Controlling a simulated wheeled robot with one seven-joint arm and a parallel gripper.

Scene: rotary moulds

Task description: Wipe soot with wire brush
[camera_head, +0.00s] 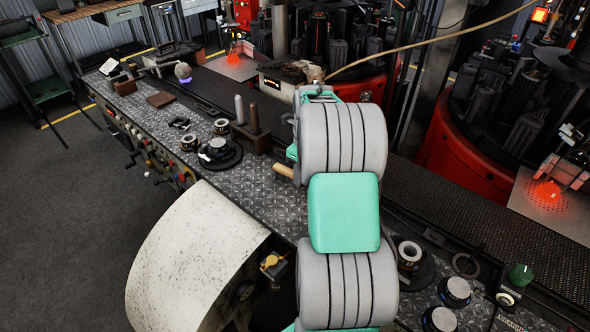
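My grey and mint arm rises through the middle of the view and hides my gripper, so I cannot see whether it is open or shut. A light wooden handle (283,170) sticks out to the left from behind the arm. It could be the wire brush, but its bristles are hidden, and I cannot tell whether it is held. Dark moulds (320,35) stand on a red rotary machine (362,88) behind the bench. More dark moulds (530,125) stand on a second red machine (465,150) at the right. I cannot pick out soot on the dark surfaces.
A tread-plate bench (240,180) runs diagonally across, with knobs and rings on it. Two upright pegs (253,118) stand on a block left of my arm. A hose (430,42) arcs over the machines. Orange-hot glass glows on a plate (565,215). Floor at left is clear.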

